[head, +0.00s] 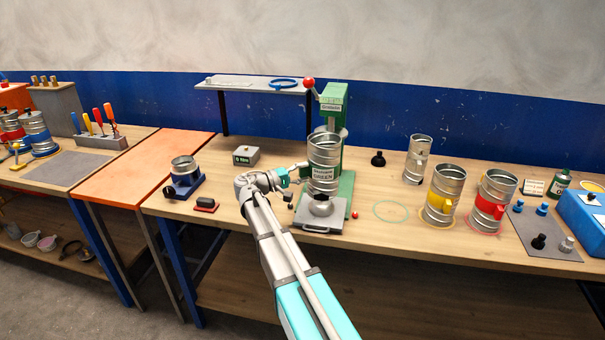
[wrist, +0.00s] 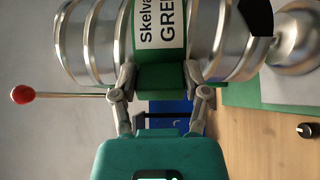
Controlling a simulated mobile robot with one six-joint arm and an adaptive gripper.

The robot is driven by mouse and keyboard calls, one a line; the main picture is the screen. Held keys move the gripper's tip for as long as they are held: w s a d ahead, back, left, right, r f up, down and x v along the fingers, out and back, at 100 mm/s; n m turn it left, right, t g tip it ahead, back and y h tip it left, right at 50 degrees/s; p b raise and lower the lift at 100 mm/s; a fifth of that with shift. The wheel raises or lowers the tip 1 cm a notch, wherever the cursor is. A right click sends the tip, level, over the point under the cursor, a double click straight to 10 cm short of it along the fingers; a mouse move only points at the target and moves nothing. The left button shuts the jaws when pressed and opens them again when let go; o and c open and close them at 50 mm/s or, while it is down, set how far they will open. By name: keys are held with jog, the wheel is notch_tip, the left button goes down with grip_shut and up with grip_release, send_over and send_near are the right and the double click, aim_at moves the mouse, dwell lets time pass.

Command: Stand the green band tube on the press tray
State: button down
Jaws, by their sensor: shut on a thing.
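The green band tube (head: 323,150) is a ribbed metal cylinder with a white and green label. It is upright in the head view, in front of the green press (head: 333,105). My gripper (wrist: 160,82) is shut on its green band, which fills the space between the fingers in the wrist view (wrist: 160,76). The press tray (head: 323,227) is grey with a front handle and lies at the press foot. The tube's lower end is over a rounded metal piece (head: 319,208) on the tray. I cannot tell whether they touch.
A yellow band tube (head: 444,188) and a red band tube (head: 493,195) stand to the right, with a plain metal tube (head: 417,158) behind. An empty green ring mark (head: 391,211) lies between press and tubes. A blue clamp-like holder (head: 184,184) stands to the left.

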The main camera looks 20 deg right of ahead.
aim_at(309, 190)
jog(key=shift+f+b, duration=3.8)
jog(key=shift+b, duration=0.05)
dwell(1.2)
grip_release()
jog(key=a, duration=0.7)
jog(key=shift+s+a, duration=0.25)
dwell(0.3)
dwell(0.7)
